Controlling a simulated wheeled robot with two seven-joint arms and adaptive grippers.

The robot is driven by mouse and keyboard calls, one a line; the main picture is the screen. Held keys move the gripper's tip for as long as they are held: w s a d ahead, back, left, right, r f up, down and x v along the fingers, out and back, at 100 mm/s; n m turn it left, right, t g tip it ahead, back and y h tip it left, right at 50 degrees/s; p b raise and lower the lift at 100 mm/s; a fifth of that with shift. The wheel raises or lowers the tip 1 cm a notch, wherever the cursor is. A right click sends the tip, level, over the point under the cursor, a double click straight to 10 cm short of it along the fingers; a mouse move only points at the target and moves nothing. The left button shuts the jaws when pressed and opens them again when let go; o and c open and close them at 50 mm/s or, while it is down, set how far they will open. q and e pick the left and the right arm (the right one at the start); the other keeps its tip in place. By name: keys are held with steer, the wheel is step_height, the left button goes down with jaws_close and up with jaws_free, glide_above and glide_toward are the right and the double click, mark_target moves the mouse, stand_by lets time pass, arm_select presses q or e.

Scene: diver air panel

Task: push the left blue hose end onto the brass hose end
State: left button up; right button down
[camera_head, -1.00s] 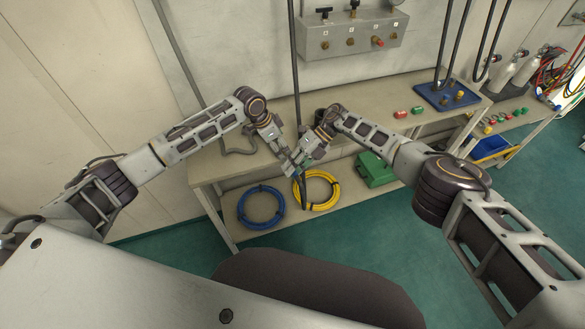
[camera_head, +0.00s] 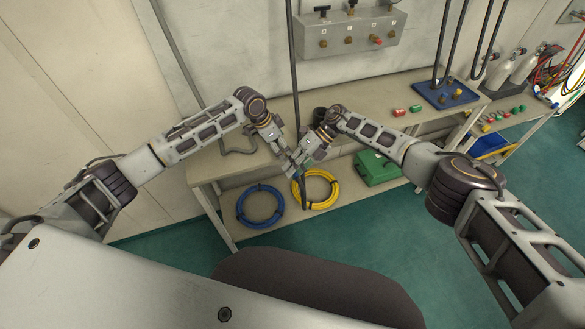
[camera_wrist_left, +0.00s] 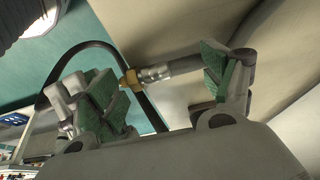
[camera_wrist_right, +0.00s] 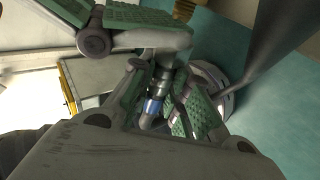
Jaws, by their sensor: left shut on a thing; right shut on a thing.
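My left gripper (camera_head: 287,158) and right gripper (camera_head: 305,160) are close together in front of the bench edge. In the left wrist view, a dark hose with a silver sleeve and brass hose end (camera_wrist_left: 131,80) lies across my left gripper's green pads, which are shut on it. In the right wrist view, my right gripper (camera_wrist_right: 160,95) is shut on a fitting with a blue band, the blue hose end (camera_wrist_right: 152,106). A threaded brass part (camera_wrist_right: 183,9) shows at the top there. Fingers hide much of both ends; I cannot tell whether they touch.
The grey bench (camera_head: 365,125) stands behind the grippers. A blue coil (camera_head: 260,207), a yellow coil (camera_head: 316,189) and a green case (camera_head: 376,168) are on its lower shelf. A valve panel (camera_head: 348,36) is on the wall. A blue tray (camera_head: 432,94) with fittings is at the right.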

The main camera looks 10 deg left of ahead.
arm_select(q)
steer(key=shift+s+d+f, duration=0.3)
steer(key=shift+s+d, duration=0.4)
steer(key=shift+d, duration=0.15)
steer(key=o, duration=1.1)
steer(key=shift+w+r, duration=0.1)
steer(key=shift+r, duration=0.1)
steer(key=shift+a+r, duration=0.45)
steer(key=shift+r, duration=0.25)
steer(key=v, duration=0.6)
steer(key=shift+a, duration=0.45)
steer(key=shift+w+r, duration=0.1)
